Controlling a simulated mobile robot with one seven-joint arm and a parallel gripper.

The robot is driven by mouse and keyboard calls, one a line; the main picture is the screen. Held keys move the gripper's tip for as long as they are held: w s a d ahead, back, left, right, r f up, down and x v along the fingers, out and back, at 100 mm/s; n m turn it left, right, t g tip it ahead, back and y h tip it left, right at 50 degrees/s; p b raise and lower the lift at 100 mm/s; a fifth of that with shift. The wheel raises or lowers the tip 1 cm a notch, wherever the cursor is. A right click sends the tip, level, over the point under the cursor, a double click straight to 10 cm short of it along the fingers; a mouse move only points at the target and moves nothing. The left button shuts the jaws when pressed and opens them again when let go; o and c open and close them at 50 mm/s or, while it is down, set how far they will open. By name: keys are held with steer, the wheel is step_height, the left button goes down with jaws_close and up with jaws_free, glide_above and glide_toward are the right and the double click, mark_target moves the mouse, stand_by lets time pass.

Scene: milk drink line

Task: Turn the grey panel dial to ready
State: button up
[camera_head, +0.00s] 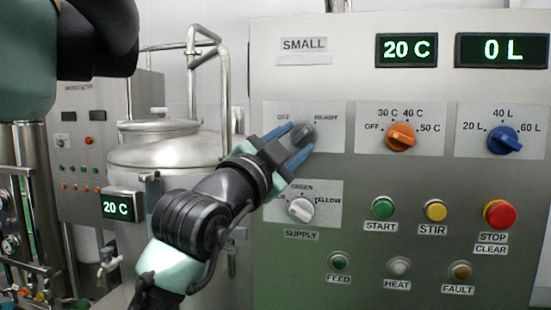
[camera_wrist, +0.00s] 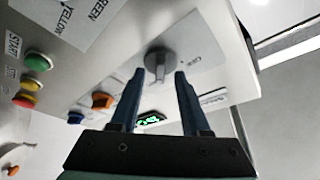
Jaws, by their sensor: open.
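The grey dial (camera_head: 304,130) is on the upper left plate of the control panel, between the marks OFF and READY. In the head view my gripper (camera_head: 294,140) partly covers it, so I cannot tell which mark it points at. In the wrist view the grey dial (camera_wrist: 160,64) shows a round base with a raised bar handle. My gripper (camera_wrist: 158,76) is open, with one blue finger on each side of the handle near the tips. I see gaps beside the handle and cannot tell whether either finger touches it.
An orange dial (camera_head: 400,137) and a blue dial (camera_head: 504,140) sit to the right on the panel (camera_head: 345,262). A white supply dial (camera_head: 300,209) is just below my gripper. Several push buttons are lower right. A steel tank (camera_head: 165,155) with pipes stands left.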

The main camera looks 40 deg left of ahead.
steer(key=b+v, duration=0.4)
steer(key=v, duration=0.8)
steer(key=shift+s+f, duration=0.1)
steer(key=shift+f, duration=0.05)
steer(key=w+d+r+n+t+h, duration=0.1)
steer(key=w+d+r+t+h, duration=0.1)
steer(key=d, duration=0.7)
steer(key=w+d+r+t+h, duration=0.2)
steer(key=d, duration=0.7)
steer(key=s+d+n+t+h, duration=0.1)
steer(key=s+d+n+t, duration=0.2)
steer(key=d, duration=1.1)
steer(key=s+n, duration=0.2)
steer(key=shift+d+r+n, duration=0.3)
steer(key=shift+n, duration=0.1)
